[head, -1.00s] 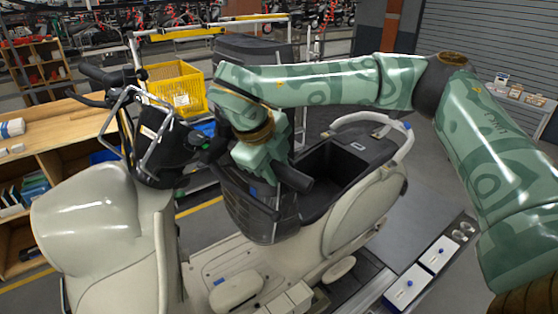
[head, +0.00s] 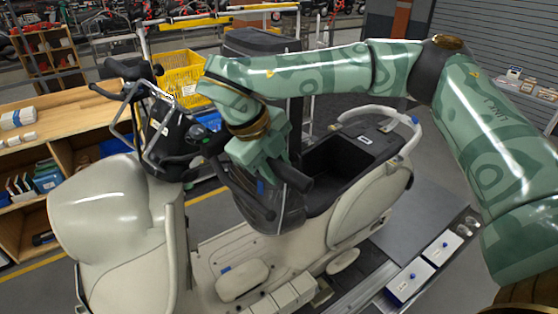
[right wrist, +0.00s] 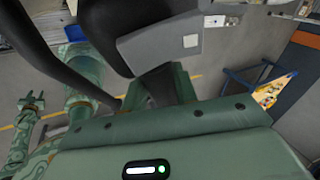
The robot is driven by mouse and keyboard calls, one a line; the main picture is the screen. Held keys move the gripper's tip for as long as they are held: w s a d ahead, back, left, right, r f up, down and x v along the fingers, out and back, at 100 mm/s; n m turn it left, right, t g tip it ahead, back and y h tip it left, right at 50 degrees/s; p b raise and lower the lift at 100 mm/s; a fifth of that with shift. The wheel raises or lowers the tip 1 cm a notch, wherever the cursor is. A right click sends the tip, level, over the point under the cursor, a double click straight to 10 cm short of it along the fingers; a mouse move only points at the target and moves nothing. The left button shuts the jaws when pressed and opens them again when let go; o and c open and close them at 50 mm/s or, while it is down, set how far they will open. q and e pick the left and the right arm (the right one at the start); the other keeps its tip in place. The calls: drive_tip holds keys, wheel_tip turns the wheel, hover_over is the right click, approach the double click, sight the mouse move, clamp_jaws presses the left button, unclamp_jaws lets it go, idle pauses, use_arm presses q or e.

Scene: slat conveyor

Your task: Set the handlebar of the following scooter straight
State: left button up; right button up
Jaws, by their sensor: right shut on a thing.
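The cream scooter (head: 110,210) stands with its front at the left of the head view. Its black handlebar (head: 180,140) sits at an angle across the body, one grip (head: 128,68) toward the back left and the other grip (head: 295,178) toward the seat side. My right gripper (head: 272,165) comes from the right and is shut on this nearer grip; its fingers partly hide it. In the right wrist view my right gripper (right wrist: 160,88) has a dark part between its fingers.
Behind the handlebar are a yellow crate (head: 180,78) and a metal frame. A wooden workbench (head: 75,115) with shelves stands at the left. White boxes (head: 410,280) lie at the lower right beside the scooter.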

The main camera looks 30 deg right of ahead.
drive_tip(key=shift+a, duration=0.15)
drive_tip(key=shift+s+a+r+p, duration=0.25)
drive_tip(key=shift+a+r+p, duration=0.1)
drive_tip(key=shift+p, duration=0.1)
drive_tip(key=shift+s+a+r+m+g+p, duration=0.2)
drive_tip(key=shift+a+m+g+p, duration=0.1)
drive_tip(key=shift+a, duration=0.2)
drive_tip(key=shift+s+a+r+m+g+p, duration=0.2)
drive_tip(key=shift+a+m+g+p, duration=0.1)
drive_tip(key=shift+a, duration=0.15)
drive_tip(key=shift+s+a+r+m+g+p, duration=0.15)
drive_tip(key=shift+a+r+g+p, duration=0.1)
drive_tip(key=shift+a+p, duration=0.15)
drive_tip(key=shift+s+a+r+m+g+p, duration=0.15)
drive_tip(key=shift+a+r+m+p, duration=0.1)
drive_tip(key=shift+a, duration=0.3)
drive_tip(key=shift+s+a+r+m+g+p, duration=0.1)
drive_tip(key=shift+a+r+g+p, duration=0.15)
drive_tip(key=shift+a+p, duration=0.15)
